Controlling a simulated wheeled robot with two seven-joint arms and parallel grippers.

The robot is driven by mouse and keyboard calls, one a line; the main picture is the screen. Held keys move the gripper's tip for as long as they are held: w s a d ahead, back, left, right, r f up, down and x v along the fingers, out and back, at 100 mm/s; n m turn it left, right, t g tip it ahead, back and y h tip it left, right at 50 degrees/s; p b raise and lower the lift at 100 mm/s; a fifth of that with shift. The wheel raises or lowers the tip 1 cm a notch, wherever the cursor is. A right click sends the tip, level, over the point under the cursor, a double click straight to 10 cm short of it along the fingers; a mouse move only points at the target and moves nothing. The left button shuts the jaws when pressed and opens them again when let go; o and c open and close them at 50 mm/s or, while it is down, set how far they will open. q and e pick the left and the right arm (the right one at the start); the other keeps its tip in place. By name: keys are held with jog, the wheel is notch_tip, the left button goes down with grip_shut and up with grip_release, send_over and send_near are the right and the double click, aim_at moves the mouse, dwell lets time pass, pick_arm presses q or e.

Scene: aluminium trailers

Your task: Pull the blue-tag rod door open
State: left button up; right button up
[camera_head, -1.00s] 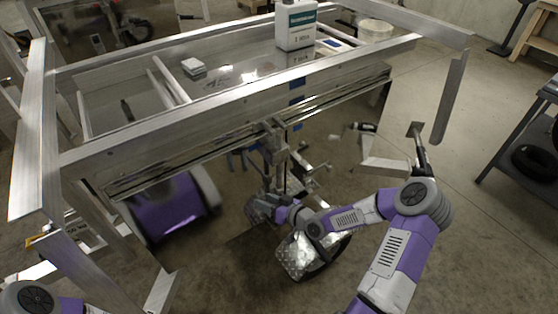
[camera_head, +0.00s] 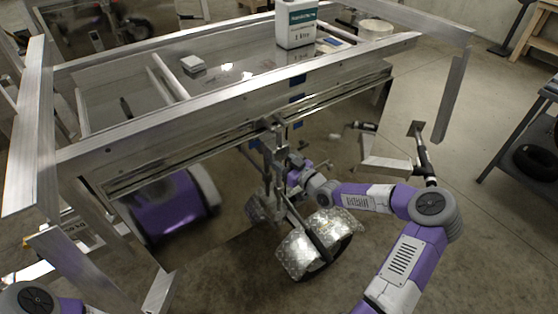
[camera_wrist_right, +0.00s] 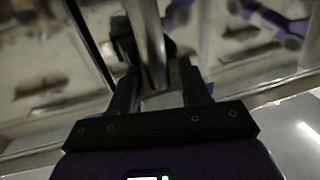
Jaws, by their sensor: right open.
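The trailer's rear panel (camera_head: 230,125) faces me as a long aluminium frame with a bright lower rail. A blue tag (camera_head: 297,88) shows on it, and more blue sits lower beside the latch rod (camera_head: 281,185), a thin upright metal rod below a bracket. My right gripper (camera_head: 290,162) is beside the upper part of this rod, partly hidden by its own wrist. In the right wrist view, my right gripper (camera_wrist_right: 155,92) is open, with a metal rod (camera_wrist_right: 147,35) running between its fingers; contact cannot be told. My left gripper is out of view.
A white bottle (camera_head: 296,25) and a small white box (camera_head: 193,63) stand on the trailer deck. A dark table (camera_head: 520,125) stands at right. Open floor lies between.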

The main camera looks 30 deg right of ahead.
jog(key=shift+w, duration=0.1)
grip_shut()
jog(key=shift+a, duration=0.1)
dwell(0.3)
